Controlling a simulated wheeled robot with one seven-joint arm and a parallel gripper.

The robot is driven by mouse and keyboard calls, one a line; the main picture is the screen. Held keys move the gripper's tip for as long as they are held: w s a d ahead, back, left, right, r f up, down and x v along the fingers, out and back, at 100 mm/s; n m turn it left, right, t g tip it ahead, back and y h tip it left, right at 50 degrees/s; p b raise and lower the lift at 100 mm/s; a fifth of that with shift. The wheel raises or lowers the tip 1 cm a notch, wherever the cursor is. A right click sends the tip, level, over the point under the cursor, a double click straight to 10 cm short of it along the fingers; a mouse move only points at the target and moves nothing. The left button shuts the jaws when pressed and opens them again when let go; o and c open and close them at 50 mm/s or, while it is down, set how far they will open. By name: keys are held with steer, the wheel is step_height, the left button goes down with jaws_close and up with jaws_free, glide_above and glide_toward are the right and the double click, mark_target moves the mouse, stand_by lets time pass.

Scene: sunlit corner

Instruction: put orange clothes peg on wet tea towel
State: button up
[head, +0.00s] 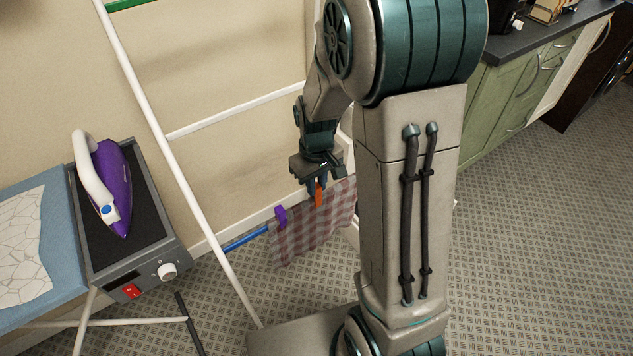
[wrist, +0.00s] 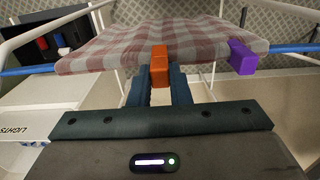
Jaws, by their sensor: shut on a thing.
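The tea towel (head: 305,228) is checked red-brown and pale grey and hangs over a blue rail. It also shows in the wrist view (wrist: 110,50). The orange clothes peg (head: 319,194) is between the fingers of my gripper (head: 316,184), and it shows in the wrist view (wrist: 160,63) too. My gripper is shut on the peg, right at the towel's upper edge. The peg overlaps the towel in both views; I cannot tell whether it grips the cloth. A purple peg (head: 280,217) sits on the towel near its left end in the head view, and in the wrist view (wrist: 242,58) at right.
The blue rail (head: 245,239) belongs to a white-framed rack (head: 170,140). Green cabinets (head: 515,95) are at upper right. The tiled floor (head: 530,240) is open at right.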

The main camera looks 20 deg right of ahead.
steer(key=shift+f+b, duration=0.5)
steer(key=shift+f, duration=0.2)
steer(key=o, duration=0.8)
steer(key=shift+r, duration=0.15)
step_height(320, 180, up, 7)
steer(key=p, duration=0.5)
